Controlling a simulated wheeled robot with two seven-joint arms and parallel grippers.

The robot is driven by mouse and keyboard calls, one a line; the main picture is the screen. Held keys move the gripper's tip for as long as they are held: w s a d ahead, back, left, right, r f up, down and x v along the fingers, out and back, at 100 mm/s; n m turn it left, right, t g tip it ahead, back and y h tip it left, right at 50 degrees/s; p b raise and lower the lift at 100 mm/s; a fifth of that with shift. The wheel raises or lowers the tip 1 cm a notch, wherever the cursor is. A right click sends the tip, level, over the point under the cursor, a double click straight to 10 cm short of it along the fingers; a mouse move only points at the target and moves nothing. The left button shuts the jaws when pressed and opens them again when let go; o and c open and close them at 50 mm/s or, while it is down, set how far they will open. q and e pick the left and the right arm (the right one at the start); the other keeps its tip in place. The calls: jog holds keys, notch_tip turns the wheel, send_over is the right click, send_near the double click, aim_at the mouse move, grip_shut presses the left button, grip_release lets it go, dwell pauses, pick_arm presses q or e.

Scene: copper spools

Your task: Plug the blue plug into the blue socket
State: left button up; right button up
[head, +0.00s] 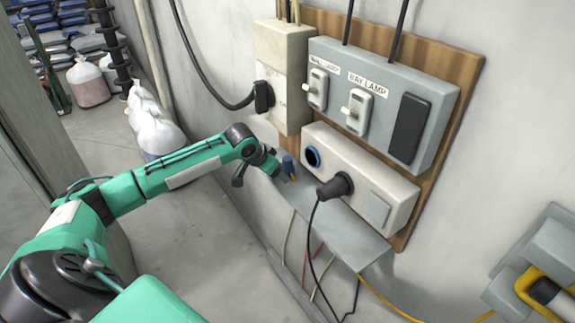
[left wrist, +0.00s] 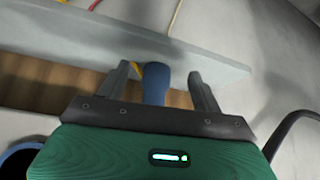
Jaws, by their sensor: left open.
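The blue plug (head: 288,164) stands at the left end of a narrow grey shelf below the socket box. In the left wrist view the blue plug (left wrist: 156,82) is between my open fingers, with gaps visible on both sides. My left gripper (head: 281,173) is at the plug in the head view, and its fingers also show in the left wrist view (left wrist: 162,78). The blue socket (head: 313,157) is a blue-ringed round hole at the left end of the white socket box, just right of the plug. Part of its dark ring (left wrist: 18,158) shows in the left wrist view. My right gripper is not seen.
A black plug (head: 335,187) with a hanging cord sits in the white socket box (head: 385,172). The grey shelf (head: 345,232) runs below it. A grey switch box (head: 385,85) is above, and a beige box (head: 283,65) with a black cable is upper left.

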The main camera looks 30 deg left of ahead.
aim_at(284, 161)
pick_arm(q)
jog(key=shift+w, duration=0.25)
jog(key=shift+d, duration=0.1)
jog(key=shift+w+r, duration=0.15)
jog(key=shift+w, duration=0.15)
jog(key=w+p, duration=0.1)
jog(key=w, duration=0.1)
jog(key=w+d+p, duration=0.1)
jog(key=w, duration=0.1)
jog(key=shift+w, duration=0.2)
jog(key=shift+w+f+p, duration=0.15)
jog(key=shift+f+p, duration=0.2)
jog(key=shift+f, duration=0.25)
